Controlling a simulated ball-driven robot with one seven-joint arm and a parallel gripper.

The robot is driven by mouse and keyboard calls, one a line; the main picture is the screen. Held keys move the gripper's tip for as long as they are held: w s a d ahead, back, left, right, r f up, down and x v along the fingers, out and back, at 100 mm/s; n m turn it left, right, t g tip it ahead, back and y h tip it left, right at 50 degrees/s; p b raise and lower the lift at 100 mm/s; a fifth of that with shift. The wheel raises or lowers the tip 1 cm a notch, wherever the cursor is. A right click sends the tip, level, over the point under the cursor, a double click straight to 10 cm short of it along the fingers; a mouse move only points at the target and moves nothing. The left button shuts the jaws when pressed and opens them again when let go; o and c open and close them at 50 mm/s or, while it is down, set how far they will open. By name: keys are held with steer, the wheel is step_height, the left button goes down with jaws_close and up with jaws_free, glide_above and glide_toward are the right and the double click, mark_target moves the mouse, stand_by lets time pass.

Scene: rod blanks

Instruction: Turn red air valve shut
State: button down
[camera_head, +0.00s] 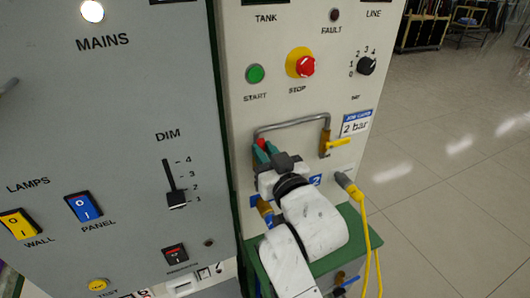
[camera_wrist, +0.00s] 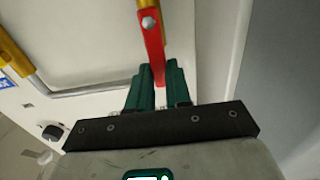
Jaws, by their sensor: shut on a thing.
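The red air valve's lever (camera_wrist: 152,38) shows in the wrist view, hanging from a brass-coloured piece at the top edge. My gripper (camera_wrist: 156,82) has its green fingers closed on the lever's lower end, one finger on each side. In the head view only a small part of the red lever (camera_head: 261,144) shows beside the green fingertips (camera_head: 266,151). My gripper and wrist hide most of the valve body there, at the left end of the grey pipe (camera_head: 290,123).
A brass valve with a yellow lever (camera_head: 340,142) sits at the pipe's right end, near a "2 bar" card (camera_head: 356,124). A red stop button (camera_head: 305,66) and green start button (camera_head: 255,74) are above. Open floor lies right.

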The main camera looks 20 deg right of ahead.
steer(key=d+f+m+b, duration=0.5)
steer(key=m+b, duration=0.3)
steer(key=m, duration=1)
steer(key=shift+d+f+b, duration=0.2)
steer(key=shift+f+b, duration=0.05)
steer(key=shift+b, duration=0.1)
stand_by(0.6)
steer(key=c, duration=1)
jaws_free()
steer(key=shift+c, duration=0.2)
